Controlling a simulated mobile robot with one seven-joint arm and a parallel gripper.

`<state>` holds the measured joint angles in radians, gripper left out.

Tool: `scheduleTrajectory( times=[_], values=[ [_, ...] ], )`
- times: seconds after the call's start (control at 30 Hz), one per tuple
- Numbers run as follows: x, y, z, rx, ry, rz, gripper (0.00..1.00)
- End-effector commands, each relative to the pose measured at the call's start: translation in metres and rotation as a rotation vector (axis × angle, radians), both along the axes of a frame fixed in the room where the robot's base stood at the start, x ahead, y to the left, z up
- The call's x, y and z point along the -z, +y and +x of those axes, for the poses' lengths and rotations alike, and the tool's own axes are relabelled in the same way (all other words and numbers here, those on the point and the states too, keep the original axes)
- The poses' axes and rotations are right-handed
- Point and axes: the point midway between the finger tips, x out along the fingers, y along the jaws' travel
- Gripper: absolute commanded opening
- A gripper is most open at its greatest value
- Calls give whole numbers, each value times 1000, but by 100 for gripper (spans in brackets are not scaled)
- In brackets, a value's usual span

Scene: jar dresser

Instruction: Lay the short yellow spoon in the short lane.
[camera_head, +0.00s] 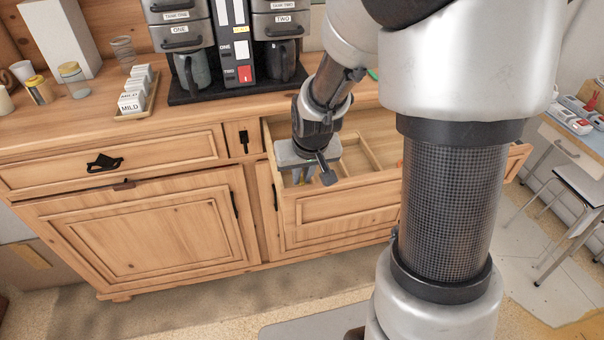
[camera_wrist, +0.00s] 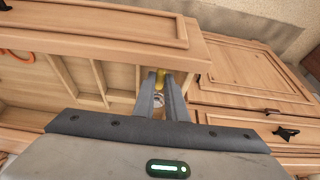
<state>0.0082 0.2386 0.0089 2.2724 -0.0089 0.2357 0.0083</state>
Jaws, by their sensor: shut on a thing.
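My gripper (camera_head: 299,178) points down at the left end of the open drawer (camera_head: 335,201) in the head view. In the wrist view my gripper (camera_wrist: 161,84) is shut on the short yellow spoon (camera_wrist: 160,77), of which only a small yellow part shows between the fingertips. The rest of the spoon is hidden by the fingers. The drawer has wooden dividers (camera_wrist: 101,82) that form several lanes. The spoon appears over the end lane, close to the drawer's front; I cannot tell whether it touches the floor. Which lane is the short one is unclear.
An orange thing (camera_wrist: 20,57) lies farther along the drawer. A coffee machine (camera_head: 238,50), a box of labelled packets (camera_head: 135,92) and jars (camera_head: 73,78) stand on the dresser top. The drawer front and dividers are close to my fingers.

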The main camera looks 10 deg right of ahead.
Motion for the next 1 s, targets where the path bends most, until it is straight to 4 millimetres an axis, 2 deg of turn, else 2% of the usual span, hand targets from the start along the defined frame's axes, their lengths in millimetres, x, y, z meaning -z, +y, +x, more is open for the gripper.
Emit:
scheduleTrajectory(
  times=[0.03,0.13,0.43,0.57,0.67,1.0],
  values=[
    [0,0,0,0,0,0,17],
    [0,0,0,0,0,0,33],
    [-1,0,0,0,-1,0,33],
    [-11,0,-3,0,-3,0,33],
    [-28,0,-10,0,-5,0,33],
    [-106,0,-41,0,-7,0,33]
  ],
)
